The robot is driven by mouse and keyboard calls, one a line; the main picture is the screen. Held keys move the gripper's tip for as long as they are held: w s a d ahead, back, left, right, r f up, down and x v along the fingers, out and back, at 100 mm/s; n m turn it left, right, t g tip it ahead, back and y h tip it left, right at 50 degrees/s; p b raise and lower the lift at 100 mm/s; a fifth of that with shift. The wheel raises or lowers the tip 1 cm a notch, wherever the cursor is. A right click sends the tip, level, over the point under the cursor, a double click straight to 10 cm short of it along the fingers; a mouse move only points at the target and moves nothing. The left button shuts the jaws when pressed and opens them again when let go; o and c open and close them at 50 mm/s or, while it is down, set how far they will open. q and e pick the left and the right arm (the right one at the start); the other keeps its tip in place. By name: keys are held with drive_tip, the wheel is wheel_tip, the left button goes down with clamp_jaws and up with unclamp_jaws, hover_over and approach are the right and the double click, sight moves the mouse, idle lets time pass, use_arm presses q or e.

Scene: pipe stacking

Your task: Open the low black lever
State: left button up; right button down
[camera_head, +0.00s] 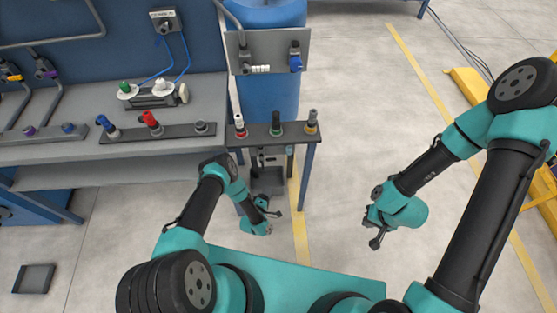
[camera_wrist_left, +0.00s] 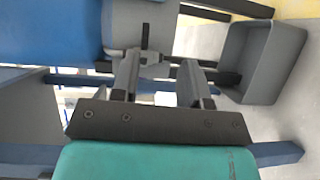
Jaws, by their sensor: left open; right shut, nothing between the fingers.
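A short black upright bar (camera_wrist_left: 145,36), which looks like the low black lever, stands against a grey rounded body (camera_wrist_left: 127,22) in the left wrist view. A small grey fitting sits just below it, near the fingertips. In the head view this low area lies under the pipe shelf and the lever is too small to make out. My left gripper (camera_wrist_left: 160,72) is open, its two fingers apart on either side of the fitting, with nothing visibly gripped. It also shows low in front of the shelf in the head view (camera_head: 267,207). My right gripper (camera_head: 375,231) is shut and empty over open floor.
A grey open box (camera_wrist_left: 270,62) is close to the right of my left fingers. The pipe shelf (camera_head: 272,134) with several coloured fittings stands above, before a blue barrel (camera_head: 270,95). A workbench (camera_head: 95,168) is at left. Floor around my right gripper is clear.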

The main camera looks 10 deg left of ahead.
sight(272, 159)
use_arm(q)
drive_tip(key=a, duration=0.1)
drive_tip(key=w+a+n+y, duration=0.1)
drive_tip(key=a+r+t+y, duration=0.1)
drive_tip(key=a, duration=0.1)
drive_tip(key=shift+w+a+n, duration=0.1)
drive_tip(key=shift+w+n, duration=0.2)
drive_tip(key=shift+w, duration=0.1)
drive_tip(key=w, duration=0.5)
drive_tip(key=w+d, duration=0.1)
drive_tip(key=w, duration=1.1)
drive_tip(key=shift+d, duration=0.35)
clamp_jaws()
